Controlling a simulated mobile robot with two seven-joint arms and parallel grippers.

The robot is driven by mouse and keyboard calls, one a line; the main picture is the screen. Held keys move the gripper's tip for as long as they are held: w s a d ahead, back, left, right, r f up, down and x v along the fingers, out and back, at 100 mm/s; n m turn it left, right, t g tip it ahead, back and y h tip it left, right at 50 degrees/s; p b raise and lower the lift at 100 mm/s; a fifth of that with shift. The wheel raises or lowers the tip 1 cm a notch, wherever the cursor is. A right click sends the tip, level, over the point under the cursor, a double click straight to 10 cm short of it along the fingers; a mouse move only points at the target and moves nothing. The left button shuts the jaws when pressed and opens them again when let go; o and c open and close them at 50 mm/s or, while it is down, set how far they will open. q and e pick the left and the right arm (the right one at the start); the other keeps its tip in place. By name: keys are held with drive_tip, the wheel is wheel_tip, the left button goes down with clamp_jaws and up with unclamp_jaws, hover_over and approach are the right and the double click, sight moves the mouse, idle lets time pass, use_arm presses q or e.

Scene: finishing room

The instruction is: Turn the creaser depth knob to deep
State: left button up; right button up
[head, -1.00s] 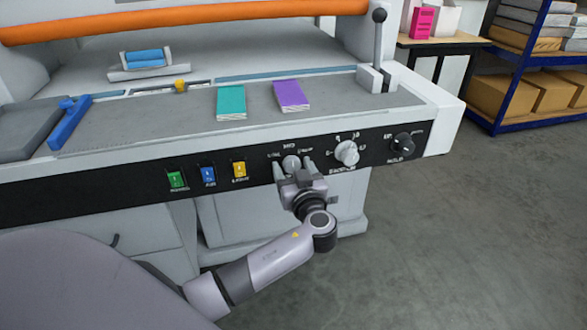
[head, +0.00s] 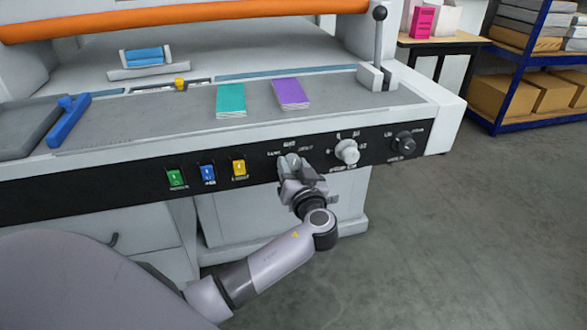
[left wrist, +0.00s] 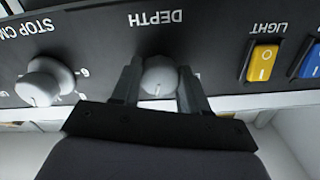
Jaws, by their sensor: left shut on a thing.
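The creaser depth knob (head: 291,160) is a small grey round knob on the black front panel. My left gripper (head: 291,168) is at it, its arm reaching up from below, and its fingers are shut on the knob. In the left wrist view, which is upside down, the depth knob (left wrist: 160,76) sits between the two fingers beside the inverted word DEPTH. A faint mark shows near the knob's lower edge in that picture. The setting labels around it are too small or hidden to read. My right gripper is not in view.
Right of the depth knob is a larger pale stop knob (head: 346,151), then a black knob (head: 404,143). To its left are yellow (head: 239,167), blue (head: 208,172) and green (head: 175,177) switches. Teal (head: 231,100) and purple (head: 292,94) booklets lie on the bed above. Floor at right is clear.

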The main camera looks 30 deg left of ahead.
use_arm(q)
drive_tip(key=m, duration=0.3)
drive_tip(key=shift+s+m, duration=0.1)
drive_tip(key=shift+m, duration=0.3)
drive_tip(key=m+p, duration=0.1)
drive_tip(key=m, duration=0.3)
drive_tip(key=shift+m, duration=0.4)
drive_tip(key=o, duration=1)
drive_tip(key=shift+d, duration=0.1)
